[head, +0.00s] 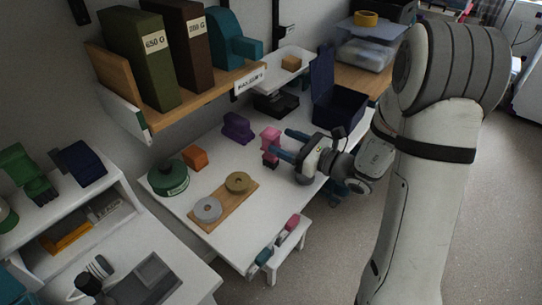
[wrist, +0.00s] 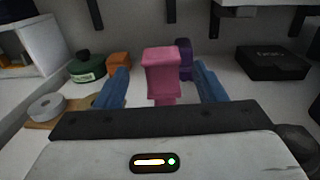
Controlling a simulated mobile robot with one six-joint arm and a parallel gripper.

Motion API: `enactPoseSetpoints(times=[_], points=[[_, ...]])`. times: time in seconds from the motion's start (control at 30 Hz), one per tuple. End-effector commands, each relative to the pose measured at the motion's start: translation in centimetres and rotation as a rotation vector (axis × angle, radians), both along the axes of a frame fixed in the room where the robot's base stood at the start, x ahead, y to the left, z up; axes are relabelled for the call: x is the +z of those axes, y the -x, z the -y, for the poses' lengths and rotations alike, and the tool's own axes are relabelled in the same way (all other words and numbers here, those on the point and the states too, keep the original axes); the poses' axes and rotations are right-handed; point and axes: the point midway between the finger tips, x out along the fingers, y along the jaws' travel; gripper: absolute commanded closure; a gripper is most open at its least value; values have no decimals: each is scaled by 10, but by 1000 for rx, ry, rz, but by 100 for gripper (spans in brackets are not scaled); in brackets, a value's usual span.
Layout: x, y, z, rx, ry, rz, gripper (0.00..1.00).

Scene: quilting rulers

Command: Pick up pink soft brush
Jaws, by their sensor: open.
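The pink soft brush (head: 270,146) appears as a pink blocky upright piece on the white table, with a wider top and a narrower lower part. It also shows in the wrist view (wrist: 162,72), near the middle. My gripper (head: 285,145) is open, its two blue fingers pointing at the brush from the right in the head view. In the wrist view the brush stands between the two fingers (wrist: 161,85), with a visible gap on each side. The foot of the brush is hidden behind my gripper body there.
A purple piece (head: 237,127) stands behind the brush, and an orange block (head: 195,157) and a green round tin (head: 168,178) stand to its left. A wooden board (head: 221,213) holds two rolls. A dark blue open box (head: 338,105) and a black box (wrist: 271,64) are nearby.

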Motion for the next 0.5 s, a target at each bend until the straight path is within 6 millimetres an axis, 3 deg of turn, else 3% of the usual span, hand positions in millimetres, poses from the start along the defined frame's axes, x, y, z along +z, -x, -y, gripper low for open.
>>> enactPoseSetpoints(times=[0.3,0.5], points=[[-2,-26,-36,3,1,1,36],[-2,-31,-42,0,2,1,36]])
